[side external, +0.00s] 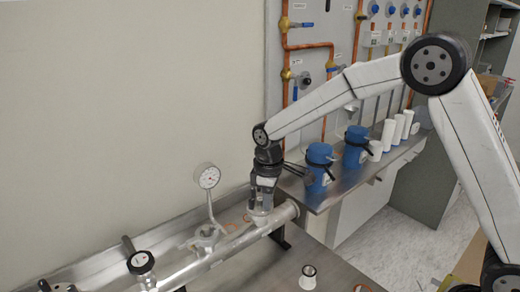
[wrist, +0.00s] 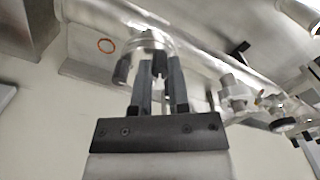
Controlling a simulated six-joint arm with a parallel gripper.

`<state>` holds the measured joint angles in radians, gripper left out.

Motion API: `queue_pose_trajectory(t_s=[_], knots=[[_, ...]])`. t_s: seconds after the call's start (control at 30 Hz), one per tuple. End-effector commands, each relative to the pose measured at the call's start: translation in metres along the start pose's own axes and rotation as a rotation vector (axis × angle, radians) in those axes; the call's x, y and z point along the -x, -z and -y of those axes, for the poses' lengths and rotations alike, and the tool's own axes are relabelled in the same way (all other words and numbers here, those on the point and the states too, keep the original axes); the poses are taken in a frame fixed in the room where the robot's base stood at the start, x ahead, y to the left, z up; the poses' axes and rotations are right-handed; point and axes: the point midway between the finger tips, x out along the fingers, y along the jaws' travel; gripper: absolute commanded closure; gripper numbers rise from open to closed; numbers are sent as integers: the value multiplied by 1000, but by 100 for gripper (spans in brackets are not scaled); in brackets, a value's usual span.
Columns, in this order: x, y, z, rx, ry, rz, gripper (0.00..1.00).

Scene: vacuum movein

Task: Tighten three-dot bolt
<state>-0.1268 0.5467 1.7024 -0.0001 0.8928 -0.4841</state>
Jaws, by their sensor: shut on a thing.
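My gripper (side external: 261,207) points down at the right end of a horizontal silver tube (side external: 232,245). In the wrist view its two dark fingers (wrist: 158,78) are closed at a round silver fitting (wrist: 148,44) on the tube's port. Dark bolt-like pieces (wrist: 122,69) stick out around this fitting. The exact part between the fingertips is partly hidden. No three-dot mark can be made out on any bolt in either view.
A pressure gauge (side external: 207,177) stands on the tube left of my gripper. A black-rimmed fitting (side external: 141,262) is farther left. Blue canisters (side external: 319,166) and white cylinders (side external: 388,134) stand on the bench to the right. A small white part (side external: 308,276) sits in front.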

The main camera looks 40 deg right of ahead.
Motion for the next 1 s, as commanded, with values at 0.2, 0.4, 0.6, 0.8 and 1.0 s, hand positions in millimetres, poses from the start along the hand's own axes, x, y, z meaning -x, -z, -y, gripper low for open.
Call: queue_pose_trajectory(t_s=[0.2,0.4,0.6,0.8,1.0], knots=[[0,0,0,-37,-1,-1,100],[0,0,0,-169,0,-1,100],[0,0,0,-322,0,-1,100],[0,0,0,-428,0,-1,100],[0,0,0,-440,0,-2,100]])
